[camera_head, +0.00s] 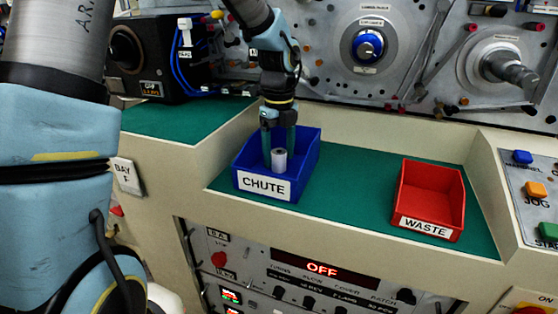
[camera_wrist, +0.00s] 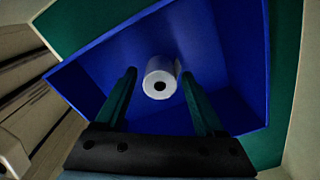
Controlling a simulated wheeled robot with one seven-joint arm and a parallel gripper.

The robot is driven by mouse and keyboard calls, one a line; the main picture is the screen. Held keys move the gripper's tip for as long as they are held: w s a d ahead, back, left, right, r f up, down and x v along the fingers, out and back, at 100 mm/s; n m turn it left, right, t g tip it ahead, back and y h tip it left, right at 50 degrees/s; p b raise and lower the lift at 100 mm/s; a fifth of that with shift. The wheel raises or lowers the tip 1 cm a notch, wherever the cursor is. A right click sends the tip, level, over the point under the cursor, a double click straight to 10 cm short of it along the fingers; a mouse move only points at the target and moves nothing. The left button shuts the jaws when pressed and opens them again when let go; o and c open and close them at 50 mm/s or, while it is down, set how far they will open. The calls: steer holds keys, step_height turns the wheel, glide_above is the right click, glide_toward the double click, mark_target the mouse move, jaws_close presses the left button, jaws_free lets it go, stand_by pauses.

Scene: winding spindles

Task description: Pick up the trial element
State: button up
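The trial element looks like a small white cylinder (camera_head: 279,159) with a dark hole in its end. It is inside the blue bin labelled CHUTE (camera_head: 311,166). In the wrist view the white cylinder (camera_wrist: 161,78) lies between and just beyond the two green fingertips, with the blue bin (camera_wrist: 100,62) around it. My gripper (camera_head: 279,145) reaches down into the bin from above. In the wrist view my gripper (camera_wrist: 157,88) has its fingers spread on either side of the cylinder, with gaps visible. The cylinder's lower end is hidden.
A red bin labelled WASTE (camera_head: 428,201) stands to the right on the green mat (camera_head: 350,185). The mat between the bins is clear. A machine panel with a blue knob (camera_head: 369,46) and a grey spindle (camera_head: 508,70) rises behind. A button panel (camera_head: 530,190) is at the right.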

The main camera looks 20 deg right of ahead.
jaws_close()
stand_by(0.3)
